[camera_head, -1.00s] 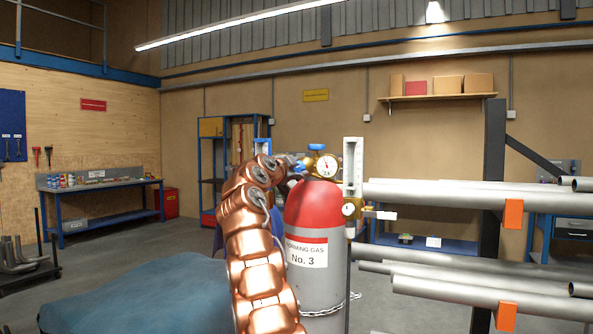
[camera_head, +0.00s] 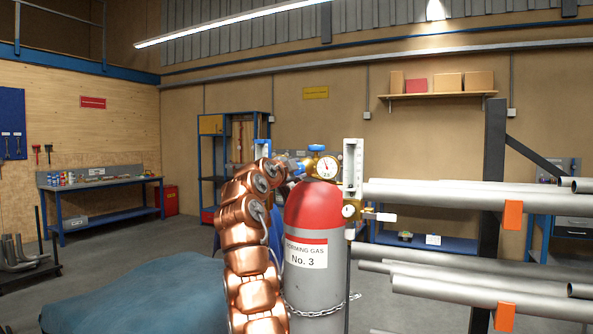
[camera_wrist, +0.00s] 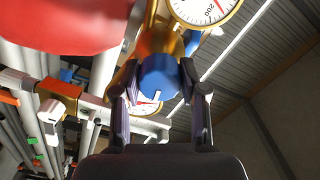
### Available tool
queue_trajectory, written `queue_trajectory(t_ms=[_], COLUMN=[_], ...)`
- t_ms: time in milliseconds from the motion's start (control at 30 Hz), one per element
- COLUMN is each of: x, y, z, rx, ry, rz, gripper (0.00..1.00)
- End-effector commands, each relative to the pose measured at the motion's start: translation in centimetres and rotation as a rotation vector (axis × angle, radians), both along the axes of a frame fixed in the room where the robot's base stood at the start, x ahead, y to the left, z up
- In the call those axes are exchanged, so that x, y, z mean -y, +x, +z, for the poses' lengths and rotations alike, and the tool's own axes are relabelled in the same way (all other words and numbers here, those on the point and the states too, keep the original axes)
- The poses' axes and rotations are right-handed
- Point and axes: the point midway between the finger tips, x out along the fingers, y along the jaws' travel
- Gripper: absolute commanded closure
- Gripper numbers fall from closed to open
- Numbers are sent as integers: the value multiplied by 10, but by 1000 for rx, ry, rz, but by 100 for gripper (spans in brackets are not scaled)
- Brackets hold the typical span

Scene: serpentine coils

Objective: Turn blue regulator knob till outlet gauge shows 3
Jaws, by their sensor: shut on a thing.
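The blue regulator knob (camera_wrist: 159,77) is in the middle of the wrist view, on a brass body. My gripper (camera_wrist: 158,92) is shut on it, one finger at each side. A gauge (camera_wrist: 204,8) with a red needle and a "200" mark is cut by the top edge; a second dial (camera_wrist: 148,107) is mostly hidden behind the knob. In the head view, a brass-rimmed gauge (camera_head: 326,167) faces me above the red-topped cylinder (camera_head: 318,206); its small print looks like 2.5. My gripper (camera_head: 292,166) is at its left, and the knob cannot be made out there.
A blue valve handle (camera_head: 317,147) sits just above the gauge. A smaller gauge (camera_head: 349,211) and outlet are at the cylinder's right. Steel pipes (camera_head: 470,194) reach in from the right. A chain (camera_head: 325,309) circles the cylinder. A blue-covered surface (camera_head: 135,300) lies at lower left.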

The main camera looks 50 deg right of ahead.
Motion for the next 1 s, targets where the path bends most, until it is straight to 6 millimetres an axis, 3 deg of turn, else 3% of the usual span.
queue_trajectory(t_ms=[867, 900, 1000], x=[1, 1, 1], y=[0, 0, 0], z=[-1, -1, -1], rx=[170, 170, 171], ry=[52, 52, 51], rz=[-2, -2, -2], gripper=[100, 57, 46])
